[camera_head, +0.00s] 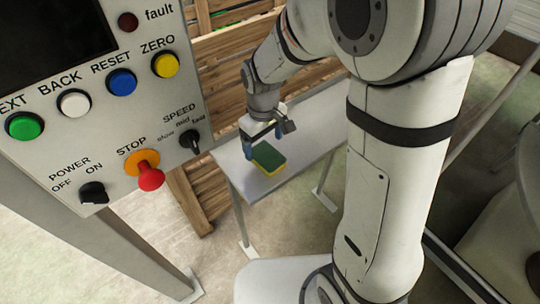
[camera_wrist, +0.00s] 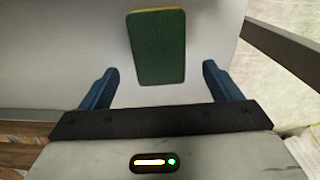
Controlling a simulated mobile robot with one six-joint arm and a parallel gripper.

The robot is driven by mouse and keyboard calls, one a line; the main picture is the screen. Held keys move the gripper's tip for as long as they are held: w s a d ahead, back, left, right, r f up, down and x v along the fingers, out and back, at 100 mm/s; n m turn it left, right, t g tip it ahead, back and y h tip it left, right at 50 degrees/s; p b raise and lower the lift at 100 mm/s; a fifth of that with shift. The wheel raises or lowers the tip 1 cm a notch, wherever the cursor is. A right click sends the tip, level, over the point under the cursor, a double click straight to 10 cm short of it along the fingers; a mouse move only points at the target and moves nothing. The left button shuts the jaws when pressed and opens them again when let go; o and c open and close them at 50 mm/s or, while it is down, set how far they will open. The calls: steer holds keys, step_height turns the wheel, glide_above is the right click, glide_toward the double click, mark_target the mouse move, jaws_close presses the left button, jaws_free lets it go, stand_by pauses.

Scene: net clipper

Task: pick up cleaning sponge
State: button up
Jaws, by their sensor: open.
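The cleaning sponge (camera_head: 268,158) has a dark green top and a yellow lower layer. It lies flat on a narrow grey table (camera_head: 290,130). In the wrist view the sponge (camera_wrist: 157,48) is at the top centre, its near edge close to the gap between the fingers. My gripper (camera_head: 262,145) is at the sponge in the head view, and its height above the table is hard to judge.
A control panel (camera_head: 95,110) with coloured buttons stands at the left, near my arm. Wooden crates (camera_head: 225,60) stand behind the table. A dark rail (camera_wrist: 285,45) runs past the table's right side in the wrist view. The table around the sponge is clear.

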mark_target(267, 155)
steer(key=f, duration=0.4)
steer(key=shift+s+d, duration=0.3)
steer(key=shift+d, duration=0.1)
steer(key=shift+f, duration=0.4)
steer(key=c, duration=1.1)
